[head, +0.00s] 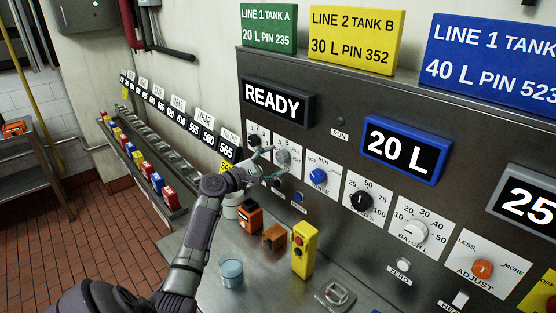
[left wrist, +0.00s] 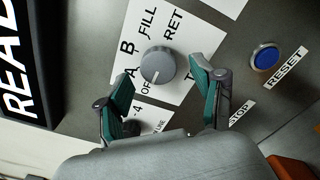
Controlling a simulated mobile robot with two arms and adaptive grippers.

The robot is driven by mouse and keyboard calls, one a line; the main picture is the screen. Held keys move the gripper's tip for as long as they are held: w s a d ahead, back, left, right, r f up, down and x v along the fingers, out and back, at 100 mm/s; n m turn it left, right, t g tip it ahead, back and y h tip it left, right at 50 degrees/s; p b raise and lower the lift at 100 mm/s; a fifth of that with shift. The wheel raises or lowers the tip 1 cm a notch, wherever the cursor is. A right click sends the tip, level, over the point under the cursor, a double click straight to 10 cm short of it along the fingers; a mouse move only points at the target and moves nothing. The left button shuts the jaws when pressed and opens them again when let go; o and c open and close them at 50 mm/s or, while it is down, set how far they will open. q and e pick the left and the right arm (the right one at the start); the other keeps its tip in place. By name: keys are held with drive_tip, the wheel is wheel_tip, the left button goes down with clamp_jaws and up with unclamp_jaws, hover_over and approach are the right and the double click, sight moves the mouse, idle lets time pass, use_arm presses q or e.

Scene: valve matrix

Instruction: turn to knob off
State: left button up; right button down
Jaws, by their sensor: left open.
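A grey round selector knob (left wrist: 158,64) sits on a white plate (left wrist: 180,95) marked A, B, FILL, RET and OFF. In the left wrist view a pale pointer line on it faces down, near the OFF label. The knob (head: 283,157) also shows in the head view below the READY display. My left gripper (head: 270,163) is at the panel in front of this knob. Its two teal-padded fingers are open, one on each side of the knob. A gap shows between the fingers and the knob in the wrist view. My right gripper is not in view.
A blue knob (head: 318,176), black knob (head: 359,201), white knob (head: 413,233) and orange knob (head: 482,269) run rightward along the panel. A blue RESET button (left wrist: 265,57) is nearby. A yellow control box (head: 304,250) and a small cup (head: 231,273) stand on the bench below.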

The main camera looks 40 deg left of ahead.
use_arm(q)
drive_tip(key=s+a, duration=0.1)
drive_tip(key=s, duration=0.9)
drive_tip(key=shift+f, duration=0.1)
